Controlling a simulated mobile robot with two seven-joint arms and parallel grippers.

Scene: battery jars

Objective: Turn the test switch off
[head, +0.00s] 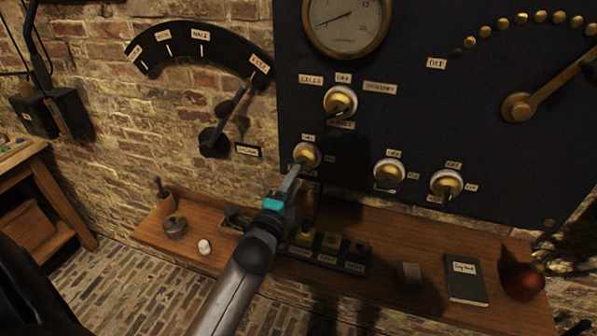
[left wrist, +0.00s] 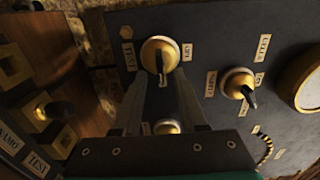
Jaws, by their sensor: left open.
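The test switch (head: 306,155) is a brass knob on a pale round base, low on the dark panel. In the left wrist view the test switch (left wrist: 158,54) has a "TEST" label on its left and another label on its right. Its dark lever points down in that view. My left gripper (head: 298,172) is open right at the switch, its fingers partly covering it in the head view. In the left wrist view the two fingers of my left gripper (left wrist: 160,82) lie either side of the lever. I cannot tell whether they touch it. My right gripper is not in view.
Two similar switches (head: 389,173) (head: 447,184) sit to the right, and another switch (head: 341,101) above. A wooden shelf (head: 395,240) below carries small blocks, a notebook (head: 466,279) and a reddish round object (head: 523,281). A lever dial (head: 212,140) is on the brick wall.

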